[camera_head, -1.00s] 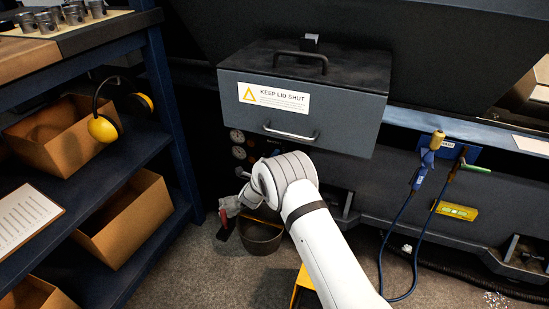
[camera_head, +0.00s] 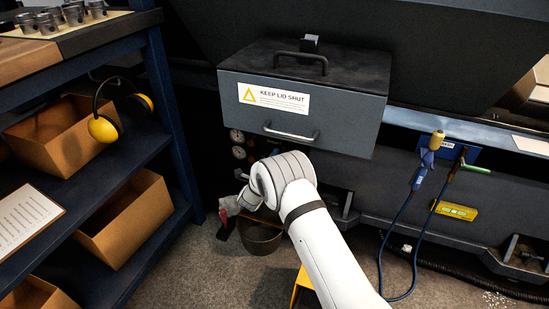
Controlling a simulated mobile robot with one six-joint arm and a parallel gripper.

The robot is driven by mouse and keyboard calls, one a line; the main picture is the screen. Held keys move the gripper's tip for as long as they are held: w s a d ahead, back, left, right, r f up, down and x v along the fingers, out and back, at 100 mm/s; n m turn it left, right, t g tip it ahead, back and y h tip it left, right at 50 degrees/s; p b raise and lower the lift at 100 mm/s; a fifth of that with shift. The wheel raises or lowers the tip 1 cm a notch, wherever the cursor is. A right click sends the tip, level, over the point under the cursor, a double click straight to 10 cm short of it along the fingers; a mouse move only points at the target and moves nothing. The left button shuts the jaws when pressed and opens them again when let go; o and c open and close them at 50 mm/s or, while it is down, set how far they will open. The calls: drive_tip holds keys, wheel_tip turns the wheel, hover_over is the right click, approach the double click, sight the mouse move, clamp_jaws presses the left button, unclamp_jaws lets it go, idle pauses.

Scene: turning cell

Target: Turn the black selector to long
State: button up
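I cannot make out the black selector; the dark panel left of my arm holds round gauges (camera_head: 238,145), and my arm hides part of that area. My gripper (camera_head: 224,222) is low at the left end of my white arm, beside the dark bucket. A red and dark part shows at its tip. It is too small and partly hidden to tell whether its fingers are open or shut.
A dark box with a "KEEP LID SHUT" label (camera_head: 274,98) overhangs the gauges. A dark bucket (camera_head: 261,238) stands on the floor near my gripper. A blue shelf (camera_head: 120,185) with cardboard boxes stands at left. Cabled blue tools (camera_head: 424,165) hang at right.

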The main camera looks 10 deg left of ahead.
drive_tip(key=s+a+p, duration=0.1)
drive_tip(key=s+p, duration=0.1)
drive_tip(key=s, duration=0.4)
drive_tip(key=shift+s, duration=0.4)
